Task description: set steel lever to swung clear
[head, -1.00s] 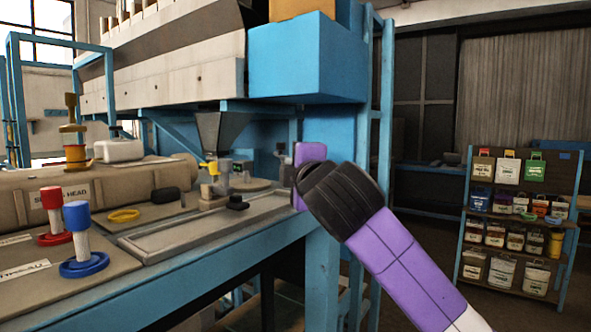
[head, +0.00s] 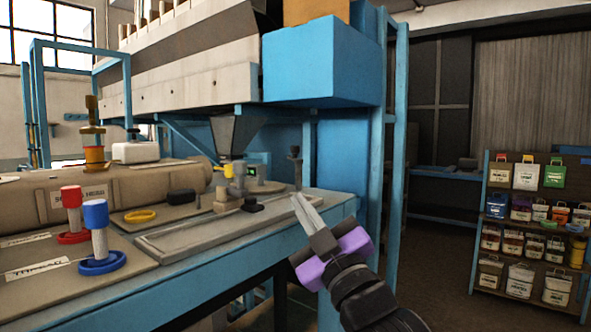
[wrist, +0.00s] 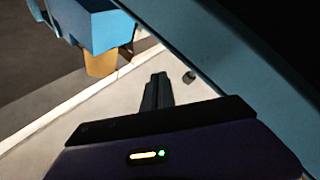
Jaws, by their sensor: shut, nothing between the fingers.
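A dark upright post with a knob (head: 295,167) stands at the far right end of the bench in the head view. It may be the steel lever, but I cannot be sure. My gripper (head: 298,200) is in front of the bench's right end, below the post in the picture. Its pale fingers are shut, empty and point up and left. They look apart from the post. In the wrist view my shut gripper fingers (wrist: 160,80) show dark over a pale surface, with a small dark round thing (wrist: 188,76) beside their tips.
The blue-framed bench (head: 270,230) carries a grey tray (head: 190,236), a yellow ring (head: 140,216), red (head: 71,197) and blue (head: 95,213) capped posts. A funnel (head: 232,135) hangs above. A blue upright frame (head: 390,130) stands behind my gripper. Shelves (head: 535,220) are at right.

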